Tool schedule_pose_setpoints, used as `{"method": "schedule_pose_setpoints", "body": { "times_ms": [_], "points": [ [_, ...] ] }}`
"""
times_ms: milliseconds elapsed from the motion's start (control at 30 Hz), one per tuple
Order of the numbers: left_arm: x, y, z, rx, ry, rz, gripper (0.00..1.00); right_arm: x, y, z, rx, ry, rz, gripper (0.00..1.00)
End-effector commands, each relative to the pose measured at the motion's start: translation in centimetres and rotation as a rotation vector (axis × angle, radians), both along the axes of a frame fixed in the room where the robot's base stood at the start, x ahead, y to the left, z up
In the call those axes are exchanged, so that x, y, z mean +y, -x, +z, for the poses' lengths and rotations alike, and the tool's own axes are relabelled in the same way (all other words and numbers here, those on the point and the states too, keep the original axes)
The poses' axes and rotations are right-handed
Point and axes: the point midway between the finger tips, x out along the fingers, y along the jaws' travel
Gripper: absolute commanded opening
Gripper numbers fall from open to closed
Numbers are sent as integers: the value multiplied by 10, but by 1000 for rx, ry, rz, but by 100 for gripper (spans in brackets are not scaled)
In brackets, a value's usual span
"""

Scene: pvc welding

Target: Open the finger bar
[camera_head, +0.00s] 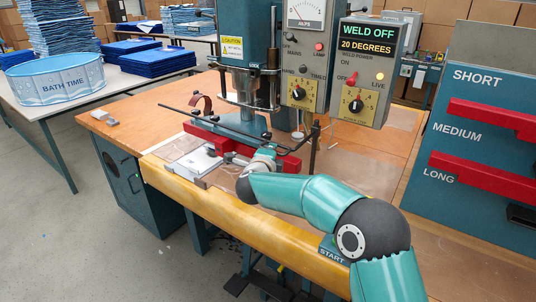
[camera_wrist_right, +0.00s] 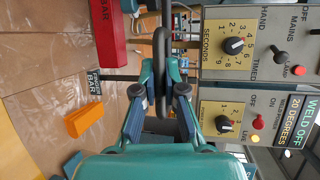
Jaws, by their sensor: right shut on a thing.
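The finger bar (camera_head: 225,133) appears as a thin dark rod across the front of the welding machine, above the red bar (camera_head: 291,163). My right gripper (camera_head: 265,152) is at the right part of this rod, partly hidden by its own arm. In the right wrist view my right gripper (camera_wrist_right: 161,92) is shut on a dark looped end of the finger bar (camera_wrist_right: 162,45). A blue label reading "FINGER BAR" (camera_wrist_right: 95,82) lies beside it. My left gripper is not in view.
The control box (camera_head: 368,70) reads "WELD OFF" and stands close behind and right of my arm. A blue rack with red bars (camera_head: 480,170) stands at the right. The wooden table (camera_head: 135,118) is mostly clear at left. A "START" label (camera_head: 331,254) sits at the front edge.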

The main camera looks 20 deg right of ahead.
Motion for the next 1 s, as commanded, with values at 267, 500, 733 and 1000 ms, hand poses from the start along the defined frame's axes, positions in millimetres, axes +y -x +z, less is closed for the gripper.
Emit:
{"method": "schedule_pose_setpoints", "body": {
  "times_ms": [267, 500, 733, 1000],
  "points": [
    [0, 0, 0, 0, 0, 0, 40, -2, 0, 0, -1, 0, -4, 36],
    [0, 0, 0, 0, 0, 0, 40, -1, 0, -1, 0, 0, -3, 36],
    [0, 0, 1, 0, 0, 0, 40, 5, 10, 3, 0, -1, -2, 36],
    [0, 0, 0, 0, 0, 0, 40, 29, 53, 12, 0, 0, 1, 36]
  ]
}}
